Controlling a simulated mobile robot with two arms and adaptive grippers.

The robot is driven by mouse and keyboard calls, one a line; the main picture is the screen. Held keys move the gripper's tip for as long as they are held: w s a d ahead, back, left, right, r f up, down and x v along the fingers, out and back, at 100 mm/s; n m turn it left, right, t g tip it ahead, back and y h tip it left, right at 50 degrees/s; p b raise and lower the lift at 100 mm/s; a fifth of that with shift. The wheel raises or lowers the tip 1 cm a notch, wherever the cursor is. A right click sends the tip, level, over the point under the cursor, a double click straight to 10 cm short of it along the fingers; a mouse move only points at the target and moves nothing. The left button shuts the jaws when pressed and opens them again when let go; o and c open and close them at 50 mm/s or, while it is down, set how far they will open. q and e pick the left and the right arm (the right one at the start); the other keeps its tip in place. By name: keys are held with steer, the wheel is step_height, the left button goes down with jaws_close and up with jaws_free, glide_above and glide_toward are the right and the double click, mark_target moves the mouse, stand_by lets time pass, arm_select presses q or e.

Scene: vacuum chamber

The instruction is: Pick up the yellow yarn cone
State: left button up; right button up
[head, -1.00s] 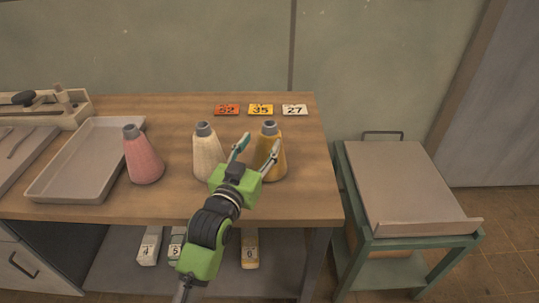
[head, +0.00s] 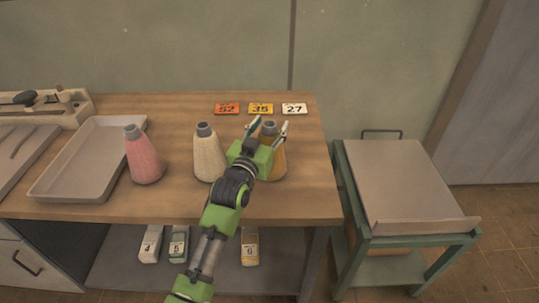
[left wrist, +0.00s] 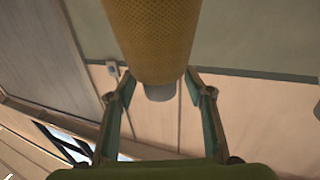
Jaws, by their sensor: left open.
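The yellow yarn cone (head: 279,168) stands upright on the wooden table, right of the cream cone; my left gripper hides much of it in the head view. My left gripper (head: 268,127) is open, with one finger on each side of the cone's upper part. In the left wrist view the yellow cone (left wrist: 150,40) fills the top middle, its grey tip pointing down between the open fingers (left wrist: 160,115). I cannot tell whether the fingers touch it. My right gripper is not in view.
A cream cone (head: 208,157) stands close on the left, and a pink cone (head: 144,158) farther left beside a grey tray (head: 60,190). Number cards (head: 261,109) lie behind. A green cart (head: 405,190) stands right of the table (head: 230,205).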

arm_select(q)
jaws_close()
steer(key=shift+r, duration=0.1)
